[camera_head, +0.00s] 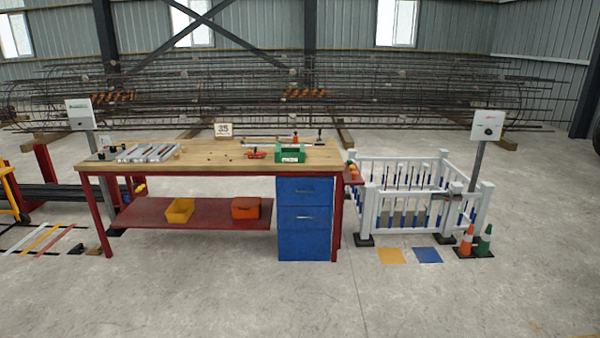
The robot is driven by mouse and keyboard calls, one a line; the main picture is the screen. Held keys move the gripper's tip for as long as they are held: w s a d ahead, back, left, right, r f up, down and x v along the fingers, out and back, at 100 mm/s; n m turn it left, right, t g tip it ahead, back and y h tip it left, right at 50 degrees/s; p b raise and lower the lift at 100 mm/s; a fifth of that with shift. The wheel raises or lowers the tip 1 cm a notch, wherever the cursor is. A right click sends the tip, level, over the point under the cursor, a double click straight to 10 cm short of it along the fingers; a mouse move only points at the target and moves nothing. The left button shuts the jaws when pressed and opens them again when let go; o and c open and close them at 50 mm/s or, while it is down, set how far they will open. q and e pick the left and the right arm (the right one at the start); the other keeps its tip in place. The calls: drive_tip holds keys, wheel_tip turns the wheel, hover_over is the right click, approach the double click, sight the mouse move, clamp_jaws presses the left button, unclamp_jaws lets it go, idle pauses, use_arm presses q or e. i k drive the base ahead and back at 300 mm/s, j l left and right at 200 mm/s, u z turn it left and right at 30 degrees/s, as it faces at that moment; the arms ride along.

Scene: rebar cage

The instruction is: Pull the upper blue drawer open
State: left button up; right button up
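A blue drawer cabinet (305,241) stands under the right end of a workbench. Its upper blue drawer (304,188) has a small handle and looks closed, flush with the front. A lower drawer (305,218) with a brighter metal handle sits beneath it and also looks closed. The cabinet is some distance ahead of me, across bare floor. Neither of my grippers is in view.
The workbench (200,163) has a wooden top, red legs and a red lower shelf (205,222) with yellow and orange bins. A white fence (394,190) and two cones (467,240) stand to the right. The concrete floor in front is clear.

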sight(291, 192)
drive_tip(key=i, duration=1.7)
drive_tip(key=u, duration=0.05)
